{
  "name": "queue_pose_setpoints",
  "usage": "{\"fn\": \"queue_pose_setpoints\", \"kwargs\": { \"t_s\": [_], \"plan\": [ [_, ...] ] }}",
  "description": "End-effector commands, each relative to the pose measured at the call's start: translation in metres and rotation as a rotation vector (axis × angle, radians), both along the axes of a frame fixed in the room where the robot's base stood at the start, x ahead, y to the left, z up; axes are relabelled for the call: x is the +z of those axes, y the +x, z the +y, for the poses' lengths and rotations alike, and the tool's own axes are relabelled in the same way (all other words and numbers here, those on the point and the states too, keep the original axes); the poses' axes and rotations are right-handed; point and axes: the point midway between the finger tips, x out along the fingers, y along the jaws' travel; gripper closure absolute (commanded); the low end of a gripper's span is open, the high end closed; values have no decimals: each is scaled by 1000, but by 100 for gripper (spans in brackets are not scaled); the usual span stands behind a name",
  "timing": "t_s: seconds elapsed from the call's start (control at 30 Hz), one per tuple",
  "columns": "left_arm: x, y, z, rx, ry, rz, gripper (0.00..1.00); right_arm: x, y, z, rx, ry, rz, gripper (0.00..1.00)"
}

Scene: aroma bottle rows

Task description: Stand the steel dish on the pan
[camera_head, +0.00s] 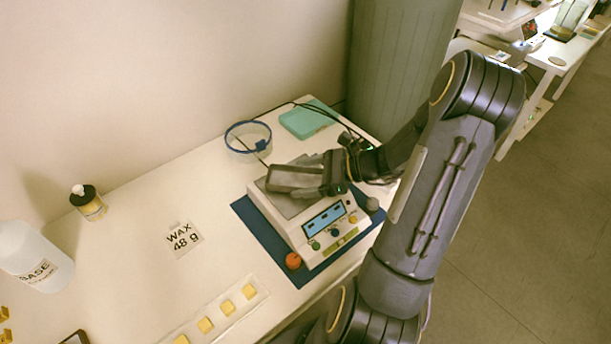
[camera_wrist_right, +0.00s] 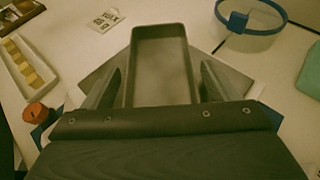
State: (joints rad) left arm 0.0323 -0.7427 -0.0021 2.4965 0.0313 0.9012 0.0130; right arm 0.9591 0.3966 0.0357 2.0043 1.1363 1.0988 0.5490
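The steel dish (camera_head: 292,179) is a grey rectangular tray, open side up, over the flat grey pan (camera_head: 290,206) of the white scale. It looks level and seems to rest on the pan, though its underside is hidden. In the right wrist view the dish (camera_wrist_right: 160,70) lies lengthwise between my fingers, with the pan (camera_wrist_right: 102,72) showing around it. My right gripper (camera_wrist_right: 160,82) is open around the near end of the dish, with a thin gap on each side. In the head view my right gripper (camera_head: 325,175) partly covers the dish. My left gripper is out of view.
The scale (camera_head: 325,222) stands on a blue mat (camera_head: 262,236) with an orange knob (camera_head: 293,261) beside it. A blue-rimmed bowl (camera_head: 248,140) and teal box (camera_head: 308,119) are behind. The WAX card (camera_head: 184,239), BASE bottle (camera_head: 34,258) and small bottle (camera_head: 88,202) are left.

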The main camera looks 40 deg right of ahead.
Motion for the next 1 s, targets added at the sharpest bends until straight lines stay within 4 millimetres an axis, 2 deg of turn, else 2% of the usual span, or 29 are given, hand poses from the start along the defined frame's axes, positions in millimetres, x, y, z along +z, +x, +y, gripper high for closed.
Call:
{"fn": "queue_pose_setpoints", "kwargs": {
  "t_s": [0.27, 0.37, 0.47, 0.8, 1.0],
  "plan": [
    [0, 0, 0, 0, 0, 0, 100, 1, 0, 0, 0, 0, 0, 15],
    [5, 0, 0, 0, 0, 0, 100, 6, 0, 0, -1, -1, -1, 15],
    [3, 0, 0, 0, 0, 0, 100, 8, -8, -9, -4, -3, -1, 15],
    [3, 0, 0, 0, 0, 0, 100, 36, -56, -55, -3, -3, 0, 15],
    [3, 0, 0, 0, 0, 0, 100, 46, -75, -72, -1, -2, 0, 15]
  ]
}}
